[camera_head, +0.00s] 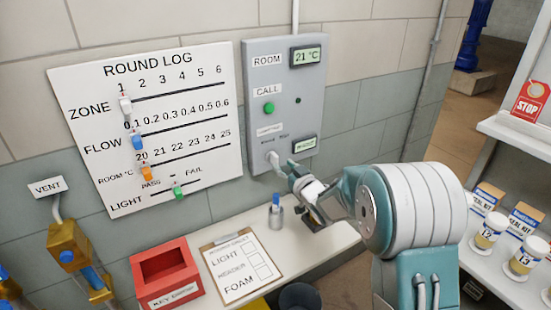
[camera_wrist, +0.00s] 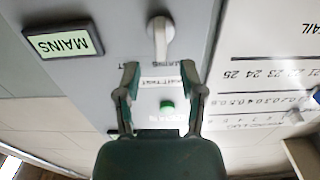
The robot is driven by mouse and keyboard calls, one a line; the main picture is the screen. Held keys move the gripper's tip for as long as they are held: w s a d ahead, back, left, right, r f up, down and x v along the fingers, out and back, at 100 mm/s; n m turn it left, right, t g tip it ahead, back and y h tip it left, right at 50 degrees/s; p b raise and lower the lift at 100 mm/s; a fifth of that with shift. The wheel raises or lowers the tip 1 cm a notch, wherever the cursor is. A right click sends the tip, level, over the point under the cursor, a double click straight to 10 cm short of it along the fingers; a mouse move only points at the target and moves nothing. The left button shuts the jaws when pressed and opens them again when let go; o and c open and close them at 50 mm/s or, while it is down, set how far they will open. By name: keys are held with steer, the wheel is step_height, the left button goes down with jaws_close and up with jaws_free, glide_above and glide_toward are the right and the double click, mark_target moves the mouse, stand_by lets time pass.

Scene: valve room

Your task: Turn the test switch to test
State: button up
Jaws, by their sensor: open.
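The grey panel (camera_head: 255,90) on the wall carries a pale lever switch (camera_head: 272,159) at its lower left, below a small label. In the wrist view, which is upside down, the switch (camera_wrist: 160,38) is a pale knob with a lever on a round base. My gripper (camera_head: 291,170) is at the lower part of the panel, just right of the switch. In the wrist view my gripper (camera_wrist: 160,78) has its fingers spread, with nothing held between them. The switch appears beyond the fingertips; I cannot tell whether they touch it.
A small green display (camera_wrist: 62,44) reads MAINS. A green call button (camera_head: 269,108) sits higher on the panel. Left is the ROUND LOG board (camera_head: 190,105) with sliders.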

mark_target(278, 160)
steer(key=x, duration=0.5)
steer(key=shift+w+a, duration=0.1)
steer(key=shift+a, duration=0.05)
jaws_close()
